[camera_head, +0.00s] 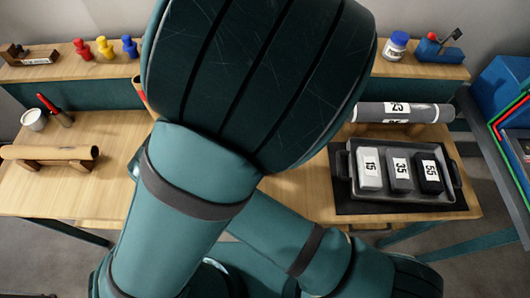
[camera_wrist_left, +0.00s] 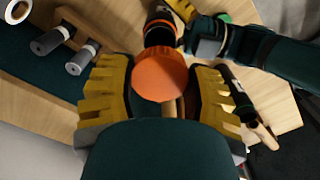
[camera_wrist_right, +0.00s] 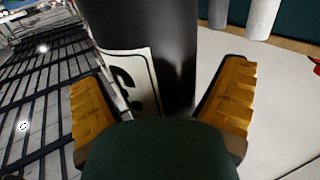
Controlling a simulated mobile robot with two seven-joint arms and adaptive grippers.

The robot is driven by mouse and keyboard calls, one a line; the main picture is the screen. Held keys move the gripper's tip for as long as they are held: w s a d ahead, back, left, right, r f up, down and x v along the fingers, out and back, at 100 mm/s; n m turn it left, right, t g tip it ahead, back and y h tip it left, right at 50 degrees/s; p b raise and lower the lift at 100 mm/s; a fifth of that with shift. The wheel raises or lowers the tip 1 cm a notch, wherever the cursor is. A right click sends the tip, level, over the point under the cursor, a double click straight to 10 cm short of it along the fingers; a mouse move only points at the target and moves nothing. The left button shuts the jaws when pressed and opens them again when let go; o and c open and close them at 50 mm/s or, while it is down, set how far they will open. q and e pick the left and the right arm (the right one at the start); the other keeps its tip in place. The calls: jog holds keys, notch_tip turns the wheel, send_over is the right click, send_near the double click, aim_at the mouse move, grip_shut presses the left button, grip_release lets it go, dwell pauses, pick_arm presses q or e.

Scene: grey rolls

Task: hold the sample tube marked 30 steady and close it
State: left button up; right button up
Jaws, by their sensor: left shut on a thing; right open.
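In the left wrist view, my left gripper (camera_wrist_left: 163,98) is shut on a round orange cap (camera_wrist_left: 160,76), which faces the camera. A black tube (camera_wrist_left: 160,30) shows just beyond the cap, with my right gripper (camera_wrist_left: 206,42) close beside it. In the right wrist view, my right gripper (camera_wrist_right: 163,103) is open, its yellow fingers on either side of the black tube (camera_wrist_right: 168,50). The tube's white label shows only part of its marking, so I cannot read the full number. In the head view my own arm hides both grippers, the tube and the cap.
A black tray (camera_head: 404,203) with blocks marked 15, 35 and 55 sits on the right table, a grey roll (camera_head: 398,112) behind it. A brown roll (camera_head: 48,153) rests on a stand at left, near a white cup (camera_head: 34,119). Coloured pegs (camera_head: 105,48) stand on the back shelf.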

jog(key=shift+w+d, duration=0.2)
jog(key=shift+d, duration=0.1)
jog(key=c, duration=1.6)
pick_arm(q)
jog(key=shift+s+a+f, duration=0.1)
jog(key=shift+f, duration=1.15)
jog(key=shift+s+a+f, duration=0.1)
jog(key=shift+f, duration=1.15)
jog(key=shift+w+f, duration=0.1)
jog(key=shift+f, duration=0.8)
jog(key=shift+f, duration=0.5)
jog(key=o, duration=0.7)
pick_arm(e)
grip_shut()
